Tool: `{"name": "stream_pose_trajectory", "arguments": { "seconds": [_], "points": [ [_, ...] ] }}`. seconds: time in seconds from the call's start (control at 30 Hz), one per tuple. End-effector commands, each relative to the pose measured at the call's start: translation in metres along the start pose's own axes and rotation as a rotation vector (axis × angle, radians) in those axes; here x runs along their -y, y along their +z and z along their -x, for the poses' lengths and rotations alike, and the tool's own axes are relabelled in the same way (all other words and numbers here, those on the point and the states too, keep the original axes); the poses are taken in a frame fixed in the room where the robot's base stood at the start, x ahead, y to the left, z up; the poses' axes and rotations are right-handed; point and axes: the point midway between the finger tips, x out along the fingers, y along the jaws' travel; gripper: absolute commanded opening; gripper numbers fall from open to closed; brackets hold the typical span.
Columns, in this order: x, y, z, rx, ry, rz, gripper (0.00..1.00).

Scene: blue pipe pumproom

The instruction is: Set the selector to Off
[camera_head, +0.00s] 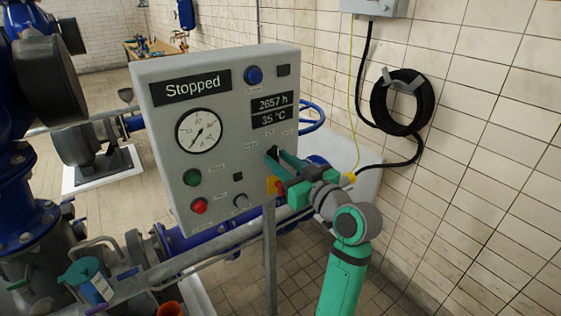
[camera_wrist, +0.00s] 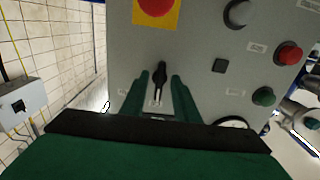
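The selector (camera_wrist: 161,74) is a black knob on the grey control panel (camera_wrist: 210,30). In the wrist view it stands between the two green fingers of my gripper (camera_wrist: 160,78). The fingers are apart, with a visible gap on each side of the knob. A pale mark on the knob points down in the wrist view, towards the middle label (camera_wrist: 157,117). The labels around it are too small to read. In the head view my gripper (camera_head: 271,153) reaches the panel's lower right, and its fingers partly hide the selector (camera_head: 272,158). The display (camera_head: 191,87) reads "Stopped".
A red emergency button on a yellow plate (camera_wrist: 157,8) sits close to the selector. The panel also carries a gauge (camera_head: 199,131), a green button (camera_head: 192,177), a red button (camera_head: 200,206) and a blue button (camera_head: 254,75). A tiled wall (camera_head: 480,120) stands to the right.

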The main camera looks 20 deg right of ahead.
Motion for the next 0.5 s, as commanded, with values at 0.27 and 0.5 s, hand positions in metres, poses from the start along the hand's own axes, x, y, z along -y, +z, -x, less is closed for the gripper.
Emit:
{"name": "stream_pose_trajectory", "arguments": {
  "seconds": [0.27, 0.5],
  "points": [
    [-0.001, 0.001, 0.032, 0.000, 0.004, -0.001, 0.28],
    [-0.001, 0.001, 0.077, 0.000, 0.004, 0.000, 0.28]
  ]
}}
